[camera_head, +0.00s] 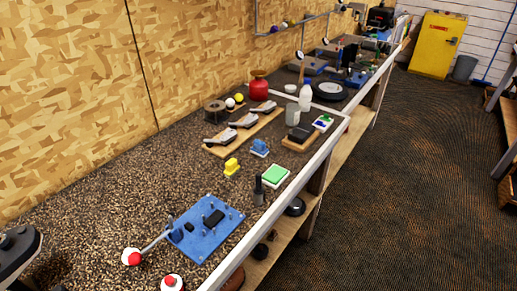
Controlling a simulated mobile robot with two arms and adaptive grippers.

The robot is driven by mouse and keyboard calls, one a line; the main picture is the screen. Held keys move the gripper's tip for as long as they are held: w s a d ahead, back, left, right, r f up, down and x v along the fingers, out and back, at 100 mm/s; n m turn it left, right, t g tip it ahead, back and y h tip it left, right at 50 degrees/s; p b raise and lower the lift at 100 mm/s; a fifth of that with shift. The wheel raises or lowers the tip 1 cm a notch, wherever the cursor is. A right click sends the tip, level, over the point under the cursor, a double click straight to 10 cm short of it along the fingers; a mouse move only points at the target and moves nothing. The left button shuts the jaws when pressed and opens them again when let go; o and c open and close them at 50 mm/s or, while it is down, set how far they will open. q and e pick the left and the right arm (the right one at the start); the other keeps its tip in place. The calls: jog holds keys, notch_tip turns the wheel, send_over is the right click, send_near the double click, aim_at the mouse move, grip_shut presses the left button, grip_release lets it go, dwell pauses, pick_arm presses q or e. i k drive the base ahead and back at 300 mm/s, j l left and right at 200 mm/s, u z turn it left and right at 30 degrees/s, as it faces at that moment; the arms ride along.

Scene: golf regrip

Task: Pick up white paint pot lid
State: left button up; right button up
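A small white disc (291,88) lies on the speckled workbench behind the pots. It looks like the white paint pot lid, but it is too small to be sure. A pale grey cylindrical pot (292,114) stands in front of it. A white bottle (305,98) stands just right of the disc.
The workbench (110,218) runs along the wood-panel wall, with a pale front edge. A blue plate fixture (205,228), a green pad (275,176), a board with club heads (243,133) and a red canister (259,87) stand on it. The floor (400,190) to the right is clear.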

aim_at(127, 251)
jog(key=k+j+u, duration=0.1)
jog(key=u, duration=0.3)
jog(key=j+u, duration=0.25)
jog(key=u, duration=0.15)
jog(key=k+j, duration=0.05)
